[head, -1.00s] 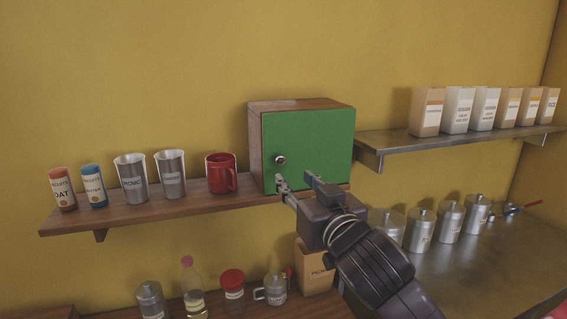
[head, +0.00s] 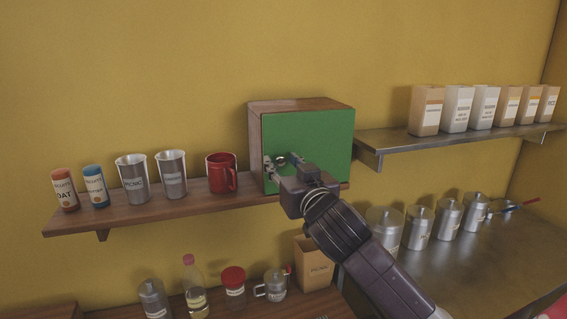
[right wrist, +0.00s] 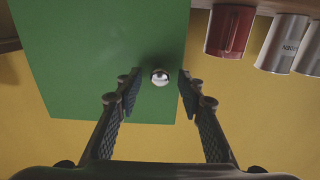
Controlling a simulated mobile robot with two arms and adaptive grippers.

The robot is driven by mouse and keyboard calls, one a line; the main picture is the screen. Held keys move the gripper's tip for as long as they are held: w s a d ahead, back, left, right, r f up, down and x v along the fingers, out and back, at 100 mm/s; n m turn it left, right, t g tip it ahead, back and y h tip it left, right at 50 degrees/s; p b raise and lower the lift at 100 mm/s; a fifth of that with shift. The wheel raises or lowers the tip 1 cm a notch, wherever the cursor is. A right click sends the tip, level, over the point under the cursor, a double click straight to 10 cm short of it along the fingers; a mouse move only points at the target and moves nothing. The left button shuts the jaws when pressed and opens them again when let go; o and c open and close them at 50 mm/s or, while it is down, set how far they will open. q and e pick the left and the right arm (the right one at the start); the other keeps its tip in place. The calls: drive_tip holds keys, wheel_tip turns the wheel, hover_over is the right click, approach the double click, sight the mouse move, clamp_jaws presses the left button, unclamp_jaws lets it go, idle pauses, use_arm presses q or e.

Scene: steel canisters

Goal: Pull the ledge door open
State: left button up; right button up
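The ledge door (head: 316,143) is the green front of a small wooden box on the wooden ledge, and it is shut. Its round metal knob (head: 282,161) is on the left side of the door. My right gripper (head: 281,161) is open at the door, with a finger on either side of the knob. In the right wrist view the knob (right wrist: 160,77) shows between the two open fingertips, with gaps on both sides. The green door (right wrist: 95,50) fills the left and middle of that view. My left gripper is not in view.
A red mug (head: 221,173) stands on the ledge (head: 140,208) just left of the box, with metal cups and small tins further left. A metal shelf (head: 455,142) with cartons is at right. Canisters, bottles and a paper bag stand below.

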clamp_jaws()
idle(0.4)
